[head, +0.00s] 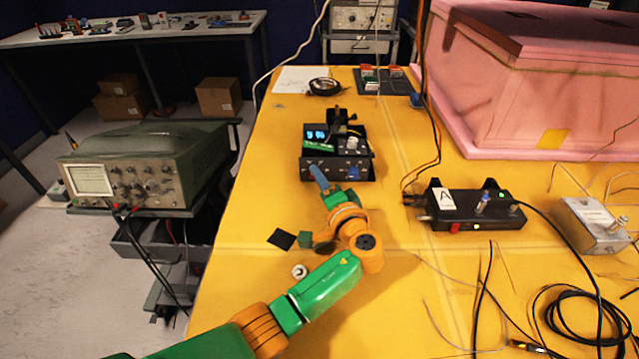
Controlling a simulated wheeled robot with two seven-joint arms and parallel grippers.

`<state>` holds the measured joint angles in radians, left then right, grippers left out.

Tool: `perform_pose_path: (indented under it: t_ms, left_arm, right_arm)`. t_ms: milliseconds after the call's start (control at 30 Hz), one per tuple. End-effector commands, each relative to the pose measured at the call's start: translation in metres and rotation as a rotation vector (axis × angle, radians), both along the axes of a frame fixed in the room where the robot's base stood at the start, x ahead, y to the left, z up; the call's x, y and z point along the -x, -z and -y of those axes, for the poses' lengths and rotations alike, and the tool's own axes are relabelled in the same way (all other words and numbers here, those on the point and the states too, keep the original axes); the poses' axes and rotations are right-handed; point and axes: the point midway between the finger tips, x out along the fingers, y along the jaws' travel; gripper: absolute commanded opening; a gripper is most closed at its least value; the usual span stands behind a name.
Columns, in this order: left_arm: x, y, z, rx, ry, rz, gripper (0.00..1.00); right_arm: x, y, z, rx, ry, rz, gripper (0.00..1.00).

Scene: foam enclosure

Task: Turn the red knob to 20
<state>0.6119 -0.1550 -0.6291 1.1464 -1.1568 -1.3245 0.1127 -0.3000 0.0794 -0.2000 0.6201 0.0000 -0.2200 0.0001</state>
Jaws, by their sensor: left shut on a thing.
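A small black instrument (340,170) with lit blue displays stands on the yellow table, with small knobs along its front panel. My left gripper (319,177), at the end of the green and orange arm, reaches the left part of that front panel. Its blue fingers are shut on what appears to be the red knob, which the fingers hide; no red shows there. The knob's setting cannot be read. My right gripper is not in view.
A black box marked A (475,209) with cables stands to the right, beside a grey metal box (592,226). A pink foam enclosure (545,85) fills the back right. Loose cables (570,310) lie at front right. An oscilloscope (140,170) stands left of the table.

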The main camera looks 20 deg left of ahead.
Motion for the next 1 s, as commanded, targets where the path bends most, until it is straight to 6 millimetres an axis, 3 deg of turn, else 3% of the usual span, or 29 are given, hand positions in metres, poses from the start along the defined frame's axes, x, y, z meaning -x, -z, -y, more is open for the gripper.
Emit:
perform_pose_path:
  t_ms: [333, 867, 900, 1000]
  left_arm:
    - [-0.0005, 0.0006, 0.0008, -0.114, 0.002, -0.030, 0.00]
    - [-0.0006, -0.0003, 0.0007, -0.132, 0.002, -0.034, 0.00]
    - [-0.0006, -0.0003, 0.0007, -0.132, 0.002, -0.034, 0.37]
    - [-0.0005, -0.0001, 0.0006, -0.132, 0.001, -0.034, 0.59]
  right_arm:
    - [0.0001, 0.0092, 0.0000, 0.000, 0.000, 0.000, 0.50]
    - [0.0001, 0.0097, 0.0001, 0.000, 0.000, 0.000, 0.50]
    - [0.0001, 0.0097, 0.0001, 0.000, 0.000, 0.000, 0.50]
    - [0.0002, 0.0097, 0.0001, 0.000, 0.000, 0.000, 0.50]
